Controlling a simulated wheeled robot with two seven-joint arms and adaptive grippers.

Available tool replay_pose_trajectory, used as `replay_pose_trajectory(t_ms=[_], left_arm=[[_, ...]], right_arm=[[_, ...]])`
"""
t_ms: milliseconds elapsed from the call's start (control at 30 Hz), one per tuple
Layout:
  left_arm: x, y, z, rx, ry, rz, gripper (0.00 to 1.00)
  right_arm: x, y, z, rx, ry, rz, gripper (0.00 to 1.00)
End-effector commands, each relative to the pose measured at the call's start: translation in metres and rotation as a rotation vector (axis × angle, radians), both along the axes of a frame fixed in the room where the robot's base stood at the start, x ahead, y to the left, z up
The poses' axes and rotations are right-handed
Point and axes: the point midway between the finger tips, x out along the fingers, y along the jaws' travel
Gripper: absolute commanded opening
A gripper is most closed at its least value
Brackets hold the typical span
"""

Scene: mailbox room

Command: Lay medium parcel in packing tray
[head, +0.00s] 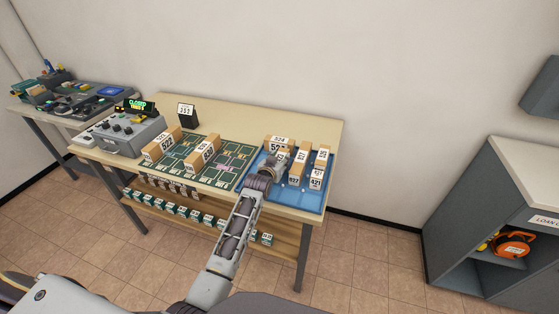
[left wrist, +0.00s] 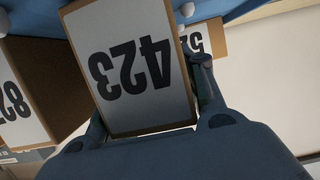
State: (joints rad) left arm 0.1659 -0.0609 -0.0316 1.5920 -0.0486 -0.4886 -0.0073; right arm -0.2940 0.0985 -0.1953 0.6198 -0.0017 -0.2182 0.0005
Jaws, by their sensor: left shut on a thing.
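The blue packing tray (head: 314,203) lies at the right end of the table, with several tan parcels with white number labels in it. My left gripper (head: 270,171) is over the left part of this tray. In the left wrist view its fingers (left wrist: 150,95) are shut on the sides of a tan parcel marked 423 (left wrist: 127,60). In the head view the gripper and arm hide most of this parcel. I cannot tell whether it touches the tray floor. A parcel marked 524 (head: 280,140) lies behind it. My right gripper is not in view.
A parcel marked 421 (head: 316,181) and other upright parcels stand close on the right in the tray. A green sorting board (head: 187,161) with parcels is to the left. A grey control box (head: 120,136) stands farther left. A grey cabinet (head: 490,220) is at the right.

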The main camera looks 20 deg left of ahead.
Motion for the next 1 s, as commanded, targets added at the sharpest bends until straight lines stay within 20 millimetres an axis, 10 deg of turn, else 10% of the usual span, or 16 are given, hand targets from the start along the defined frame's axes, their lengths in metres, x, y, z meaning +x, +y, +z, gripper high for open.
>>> replay_pose_trajectory(t_ms=[167,200,333,1000], left_arm=[[0.000,0.000,-0.002,0.000,-0.001,0.000,0.09],[0.000,0.000,-0.003,0.000,0.001,0.000,0.45],[0.000,0.000,-0.003,0.000,0.001,0.000,0.61],[-0.010,0.000,0.002,0.000,0.001,0.000,0.61]], right_arm=[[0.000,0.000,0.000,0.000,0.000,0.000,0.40],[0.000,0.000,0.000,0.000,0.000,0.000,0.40],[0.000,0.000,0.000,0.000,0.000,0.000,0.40],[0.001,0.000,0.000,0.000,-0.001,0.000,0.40]])
